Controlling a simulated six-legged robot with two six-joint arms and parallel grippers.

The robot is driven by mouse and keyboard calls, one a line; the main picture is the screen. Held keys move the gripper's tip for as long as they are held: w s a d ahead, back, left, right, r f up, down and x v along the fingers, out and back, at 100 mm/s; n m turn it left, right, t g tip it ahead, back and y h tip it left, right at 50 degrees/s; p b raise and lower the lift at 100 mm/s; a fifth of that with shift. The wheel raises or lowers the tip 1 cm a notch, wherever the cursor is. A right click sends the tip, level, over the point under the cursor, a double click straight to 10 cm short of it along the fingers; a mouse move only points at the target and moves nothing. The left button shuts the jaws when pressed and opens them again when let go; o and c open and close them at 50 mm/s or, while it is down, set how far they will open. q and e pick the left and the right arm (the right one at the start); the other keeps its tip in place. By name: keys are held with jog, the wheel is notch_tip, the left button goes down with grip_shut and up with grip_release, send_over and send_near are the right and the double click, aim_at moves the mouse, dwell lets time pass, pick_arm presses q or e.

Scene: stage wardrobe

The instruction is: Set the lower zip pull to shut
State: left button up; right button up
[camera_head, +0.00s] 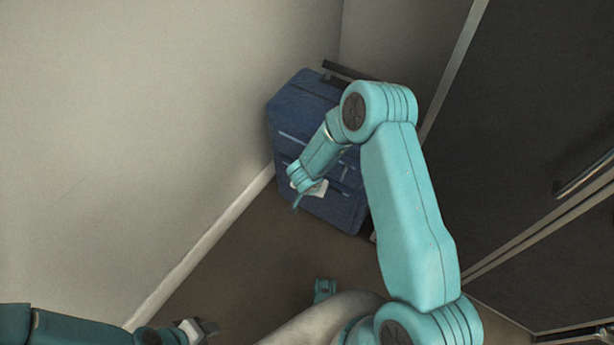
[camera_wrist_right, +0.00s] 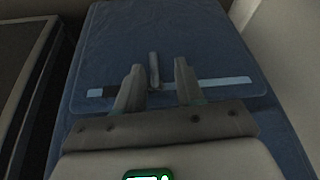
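A blue suitcase (camera_head: 290,108) stands upright in the corner. In the right wrist view its blue face (camera_wrist_right: 200,40) fills most of the picture. A zip strip (camera_wrist_right: 225,82) crosses that face, pale on the right and mostly dark on the left, with a small pale left end. A grey upright zip pull (camera_wrist_right: 154,70) stands on the strip, left of its middle. My right gripper (camera_wrist_right: 158,78) is open, with one finger on each side of the pull and gaps showing. My left gripper (camera_head: 208,328) is low at the left, away from the suitcase; its opening is unclear.
A pale wall (camera_head: 150,110) with a skirting board (camera_head: 195,252) runs along the left. A dark cabinet (camera_head: 530,110) with a bar handle (camera_head: 585,178) stands at the right. Brown floor (camera_head: 255,265) lies clear before the suitcase.

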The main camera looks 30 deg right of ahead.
jog(key=p+v, duration=0.5)
jog(key=v, duration=0.8)
jog(key=shift+r, duration=0.25)
jog(key=shift+s, duration=0.2)
